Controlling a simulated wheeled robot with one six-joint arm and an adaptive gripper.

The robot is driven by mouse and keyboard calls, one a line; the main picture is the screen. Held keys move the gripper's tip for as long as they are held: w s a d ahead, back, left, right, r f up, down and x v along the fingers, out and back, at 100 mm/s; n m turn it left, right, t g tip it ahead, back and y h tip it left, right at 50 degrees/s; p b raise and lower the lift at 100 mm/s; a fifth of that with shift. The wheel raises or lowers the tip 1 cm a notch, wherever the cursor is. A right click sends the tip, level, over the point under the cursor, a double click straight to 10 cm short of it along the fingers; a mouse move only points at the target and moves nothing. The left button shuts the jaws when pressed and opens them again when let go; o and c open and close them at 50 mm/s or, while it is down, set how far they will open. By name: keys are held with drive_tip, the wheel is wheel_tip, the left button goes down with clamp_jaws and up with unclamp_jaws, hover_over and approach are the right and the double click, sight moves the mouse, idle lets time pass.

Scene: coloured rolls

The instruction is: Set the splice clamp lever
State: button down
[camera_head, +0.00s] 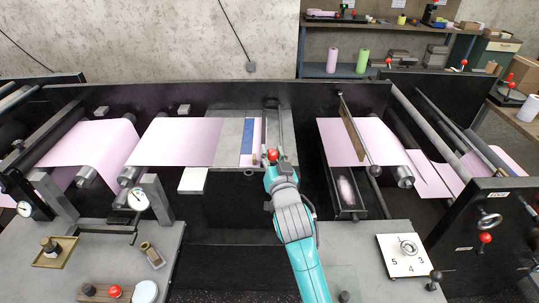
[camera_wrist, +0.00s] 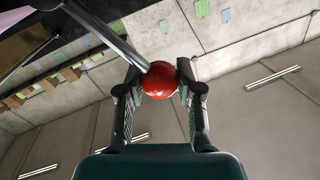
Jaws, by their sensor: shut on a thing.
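The splice clamp lever is a metal rod with a red ball knob (camera_head: 272,155). It stands at the near end of the splice table (camera_head: 228,130), where pink web and a blue strip (camera_head: 248,136) lie. In the wrist view the red knob (camera_wrist: 160,79) sits between my two fingers, with the rod (camera_wrist: 110,36) running to the upper left. My gripper (camera_wrist: 161,92) is shut on the knob. In the head view my teal arm reaches up from below, and the gripper's fingers are mostly hidden behind the wrist.
A black frame with rollers and pink web (camera_head: 345,140) stands to the right. A dial plate with numbers (camera_head: 402,255) lies on the right bench. Gauges (camera_head: 138,198) stand on the left. A shelf with pink and green rolls (camera_head: 362,61) is at the back wall.

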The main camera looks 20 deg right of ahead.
drive_tip(key=d+m, duration=0.2)
drive_tip(key=s+d+m, duration=0.1)
drive_tip(key=shift+r+t, duration=0.25)
drive_tip(key=shift+t, duration=0.05)
drive_tip(key=s+d+f+m+h, duration=0.2)
drive_tip(key=d+f+m, duration=0.4)
drive_tip(key=d+m, duration=0.3)
drive_tip(key=shift+s+d+f+m+t+h, duration=0.35)
drive_tip(key=shift+s+m, duration=0.2)
drive_tip(key=shift+m, duration=0.85)
drive_tip(key=shift+f, duration=0.25)
drive_tip(key=c, duration=0.7)
unclamp_jaws()
drive_tip(key=shift+c, duration=0.2)
drive_tip(key=shift+r, duration=0.15)
drive_tip(key=shift+s+a, duration=0.1)
